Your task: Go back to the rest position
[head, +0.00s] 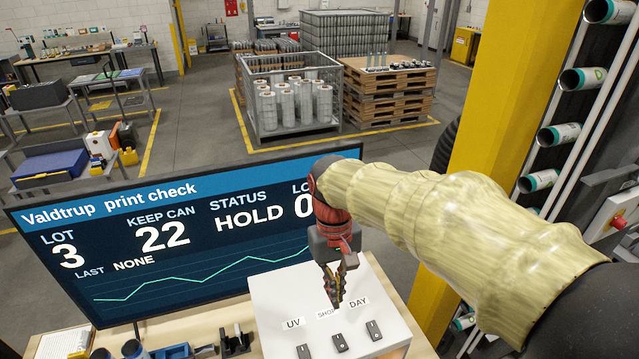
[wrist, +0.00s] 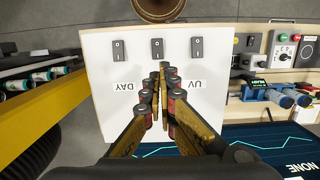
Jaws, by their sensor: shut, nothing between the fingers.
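My gripper (head: 338,298) is shut and empty. In the head view it points down over the white switch box (head: 277,292), close to the SHOP label. In the wrist view the closed fingertips (wrist: 163,68) hang in front of the middle switch (wrist: 157,49) and hide its label. The box carries three dark rocker switches; in the head view they are the left one (head: 303,352), the middle one (head: 340,343) and the right one (head: 374,331). The UV and DAY labels are readable. I cannot tell whether the fingertips touch the box.
A large monitor (head: 180,235) stands behind the box, showing lot 3, can 22 and HOLD. A yellow post (head: 500,110) and a rack of cans (head: 560,134) are on the right. In the wrist view, a control panel (wrist: 287,50) and cans lie on the wooden bench.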

